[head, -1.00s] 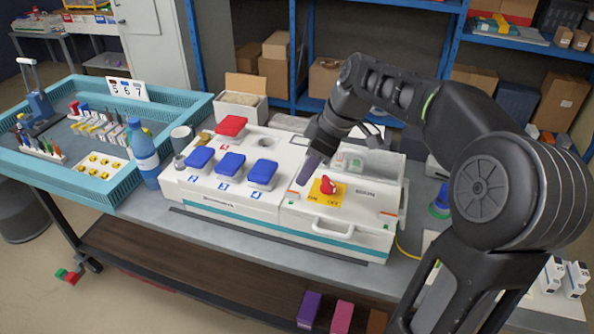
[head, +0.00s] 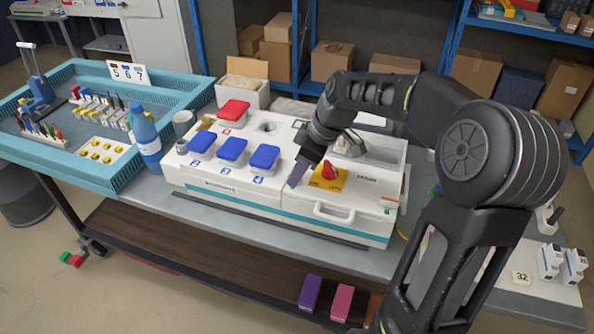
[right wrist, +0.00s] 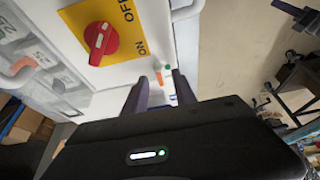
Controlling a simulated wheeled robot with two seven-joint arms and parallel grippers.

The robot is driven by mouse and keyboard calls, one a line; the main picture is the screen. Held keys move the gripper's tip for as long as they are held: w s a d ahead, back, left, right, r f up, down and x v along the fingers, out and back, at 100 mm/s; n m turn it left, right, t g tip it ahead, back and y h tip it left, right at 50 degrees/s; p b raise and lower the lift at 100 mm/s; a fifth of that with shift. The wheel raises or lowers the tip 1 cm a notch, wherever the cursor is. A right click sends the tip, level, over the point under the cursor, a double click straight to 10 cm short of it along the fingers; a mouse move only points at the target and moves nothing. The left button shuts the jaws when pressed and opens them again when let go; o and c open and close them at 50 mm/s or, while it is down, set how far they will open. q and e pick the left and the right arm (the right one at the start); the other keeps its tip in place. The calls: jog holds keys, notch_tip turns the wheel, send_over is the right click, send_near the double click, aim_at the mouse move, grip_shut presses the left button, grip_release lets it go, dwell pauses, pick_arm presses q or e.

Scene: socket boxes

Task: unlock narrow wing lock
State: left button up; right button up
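The white socket box (head: 230,187) stands on the grey table. Its right part carries a red rotary switch (head: 329,169) on a yellow ON/OFF plate; the switch also shows in the right wrist view (right wrist: 101,38). My right gripper (head: 296,174) points down just left of the plate, near the box's front edge. In the right wrist view its two dark fingers (right wrist: 160,92) stand apart. Small orange (right wrist: 158,77) and green (right wrist: 168,67) marks show on the white casing beyond the fingertips. I cannot clearly make out a narrow wing lock; the fingers may hide it. My left gripper is out of view.
Blue lids (head: 232,149) and a red lid (head: 233,110) sit on the box's left part. A white handle (head: 334,212) sticks out in front. A blue bottle (head: 146,138) and a teal tray (head: 104,178) are at left.

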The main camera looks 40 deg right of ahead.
jog(key=shift+w+a+f, duration=0.1)
jog(key=shift+w+f, duration=0.1)
jog(key=shift+f, duration=0.25)
jog(key=shift+c, duration=0.3)
grip_shut()
